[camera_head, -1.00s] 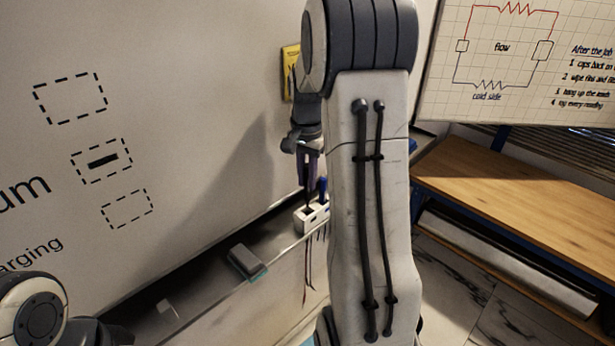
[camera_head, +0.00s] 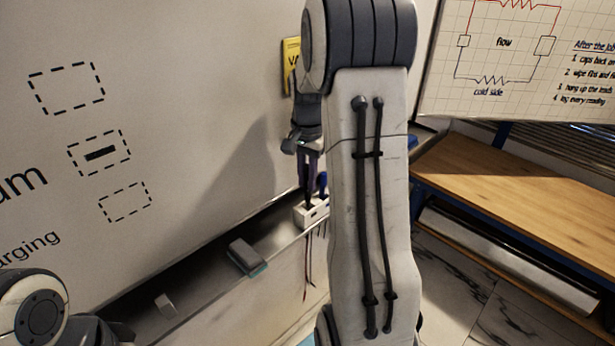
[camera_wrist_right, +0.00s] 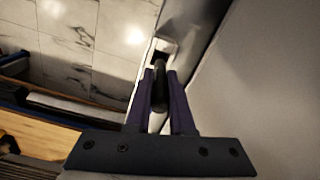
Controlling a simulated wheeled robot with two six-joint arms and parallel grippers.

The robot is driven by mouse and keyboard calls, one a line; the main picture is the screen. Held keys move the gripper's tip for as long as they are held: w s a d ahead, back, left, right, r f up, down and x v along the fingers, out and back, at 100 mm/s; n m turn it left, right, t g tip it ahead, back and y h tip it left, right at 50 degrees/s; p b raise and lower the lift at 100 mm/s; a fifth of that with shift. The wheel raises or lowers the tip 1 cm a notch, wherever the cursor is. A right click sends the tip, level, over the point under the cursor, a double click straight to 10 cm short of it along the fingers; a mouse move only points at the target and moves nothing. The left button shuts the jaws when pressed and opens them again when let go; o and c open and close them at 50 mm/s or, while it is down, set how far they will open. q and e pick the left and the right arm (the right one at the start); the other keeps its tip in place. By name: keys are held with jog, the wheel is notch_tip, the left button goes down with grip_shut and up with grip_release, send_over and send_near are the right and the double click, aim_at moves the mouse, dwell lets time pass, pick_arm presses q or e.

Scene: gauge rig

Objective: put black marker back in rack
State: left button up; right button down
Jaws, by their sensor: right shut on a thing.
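My right gripper (camera_head: 309,184) points down over the white rack (camera_head: 304,214) on the whiteboard's ledge. It is shut on the black marker (camera_wrist_right: 160,91), which shows between the purple fingers in the right wrist view. The marker's far end is at the dark opening of the rack (camera_wrist_right: 172,49); I cannot tell how far inside it is. In the head view the fingers mostly hide the marker, and my right arm hides the rack's right side. My left arm shows at the lower left, but its gripper is out of view.
A blue item (camera_head: 322,184) stands at the rack just right of my fingers. A grey eraser (camera_head: 246,256) lies on the ledge (camera_head: 205,279) to the left. Thin leads (camera_head: 308,262) hang below the rack. A wooden bench (camera_head: 510,195) stands at the right.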

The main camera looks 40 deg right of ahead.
jog(key=shift+f+b, duration=0.8)
jog(key=shift+f, duration=0.6)
jog(key=shift+c, duration=0.8)
grip_release()
notch_tip(320, 180, up, 10)
jog(key=p, duration=0.9)
jog(key=shift+r, duration=0.1)
